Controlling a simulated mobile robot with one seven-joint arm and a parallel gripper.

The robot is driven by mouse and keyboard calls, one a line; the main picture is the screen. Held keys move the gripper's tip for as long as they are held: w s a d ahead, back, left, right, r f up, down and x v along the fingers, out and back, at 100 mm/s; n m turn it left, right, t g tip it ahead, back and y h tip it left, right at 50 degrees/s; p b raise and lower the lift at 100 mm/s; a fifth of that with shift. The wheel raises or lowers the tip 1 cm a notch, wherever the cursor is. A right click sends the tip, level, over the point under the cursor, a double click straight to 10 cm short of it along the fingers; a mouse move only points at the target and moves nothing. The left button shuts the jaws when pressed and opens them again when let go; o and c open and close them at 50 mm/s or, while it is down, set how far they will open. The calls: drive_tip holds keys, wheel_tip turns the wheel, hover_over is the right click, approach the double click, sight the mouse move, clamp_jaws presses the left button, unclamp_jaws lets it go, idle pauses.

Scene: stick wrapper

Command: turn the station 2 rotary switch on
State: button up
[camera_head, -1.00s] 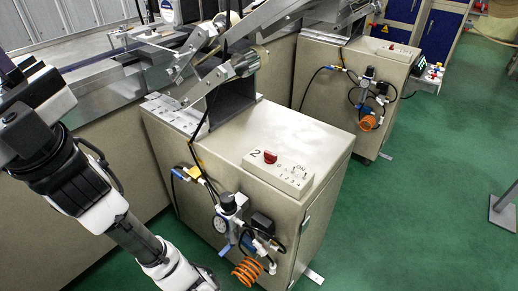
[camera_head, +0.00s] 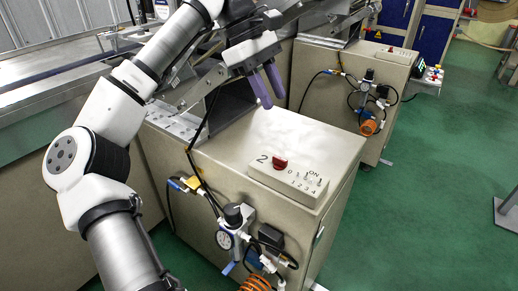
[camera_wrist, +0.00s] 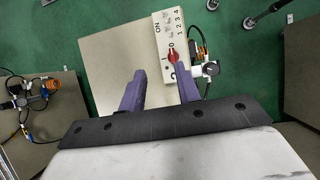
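The station 2 rotary switch is a red knob (camera_head: 280,162) on a pale panel (camera_head: 300,184) marked 2, ON and 0 to 4, on top of the beige cabinet. In the wrist view the red knob (camera_wrist: 174,56) sits at the 0 end of the panel (camera_wrist: 166,32), close to the tip of the right purple finger. My gripper (camera_head: 266,96) is above the cabinet top, up and left of the knob, apart from it. It also shows in the wrist view (camera_wrist: 156,82), with its two purple fingers spread and nothing between them.
The cabinet top (camera_head: 240,148) is bare around the panel. Metal machine arms and a bracket stand behind my gripper. Hoses and a gauge (camera_head: 226,238) hang on the cabinet's front. A second cabinet (camera_head: 400,75) with a similar panel stands behind right. Green floor (camera_head: 430,200) lies right.

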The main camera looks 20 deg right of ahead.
sight(280, 158)
drive_tip(key=shift+y, duration=0.6)
drive_tip(key=x, duration=0.4)
drive_tip(key=a+b+x, duration=0.1)
drive_tip(key=x, duration=0.4)
drive_tip(key=w+a+f+b+x, duration=0.1)
drive_tip(key=x, duration=0.3)
drive_tip(key=shift+f, duration=0.25)
drive_tip(key=shift+w, duration=0.1)
clamp_jaws()
